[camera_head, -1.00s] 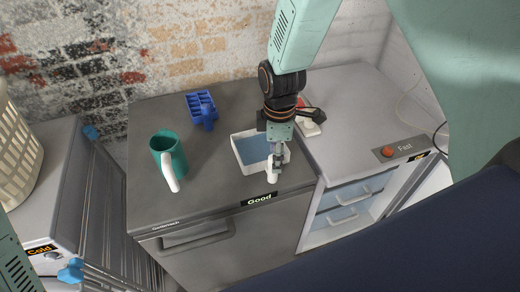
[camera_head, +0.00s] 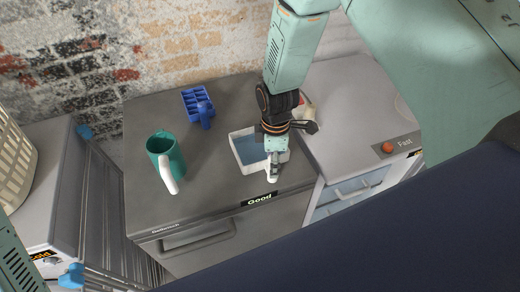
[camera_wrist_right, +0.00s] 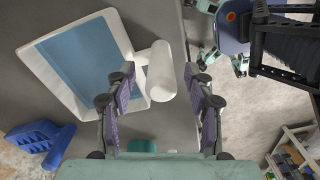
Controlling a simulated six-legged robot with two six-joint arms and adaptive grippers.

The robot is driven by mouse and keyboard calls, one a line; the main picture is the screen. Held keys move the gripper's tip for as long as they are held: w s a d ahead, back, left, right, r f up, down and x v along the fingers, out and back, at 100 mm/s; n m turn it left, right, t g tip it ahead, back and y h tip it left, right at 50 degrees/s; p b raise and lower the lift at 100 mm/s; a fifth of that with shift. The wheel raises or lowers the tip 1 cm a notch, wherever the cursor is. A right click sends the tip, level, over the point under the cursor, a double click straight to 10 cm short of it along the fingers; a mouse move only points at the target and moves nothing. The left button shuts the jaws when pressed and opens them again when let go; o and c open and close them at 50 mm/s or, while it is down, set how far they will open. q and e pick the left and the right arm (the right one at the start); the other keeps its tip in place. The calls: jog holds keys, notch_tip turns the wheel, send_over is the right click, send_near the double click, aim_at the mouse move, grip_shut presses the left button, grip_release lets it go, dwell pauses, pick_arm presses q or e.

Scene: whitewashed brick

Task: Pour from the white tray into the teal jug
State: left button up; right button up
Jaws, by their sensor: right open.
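The white tray (camera_head: 233,150) holds something blue, likely liquid, and sits on the dark grey cabinet top near its front right. Its white handle (camera_wrist_right: 160,72) points toward the front. My right gripper (camera_head: 273,164) is over the handle; in the wrist view its open fingers (camera_wrist_right: 160,88) are on either side of the handle, with gaps visible. The teal jug (camera_head: 165,149), with a white handle, stands upright to the left of the tray. Its inside bottom cannot be made out. My left gripper is out of view.
A blue divided holder (camera_head: 197,104) stands behind the tray and jug; it also shows in the wrist view (camera_wrist_right: 40,138). A light cabinet with a red button (camera_head: 387,147) is to the right. A pale basket (camera_head: 14,155) is at far left. Grey top is free between jug and tray.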

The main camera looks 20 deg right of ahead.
jog(key=shift+f, duration=0.55)
jog(key=shift+s+a+r, duration=0.15)
jog(key=shift+s+r, duration=0.05)
jog(key=shift+c, duration=0.5)
jog(key=shift+w+f, duration=0.15)
jog(key=shift+w, duration=0.1)
jog(key=c, duration=0.6)
jog(key=shift+s, duration=0.2)
grip_shut()
jog(key=shift+w, duration=0.1)
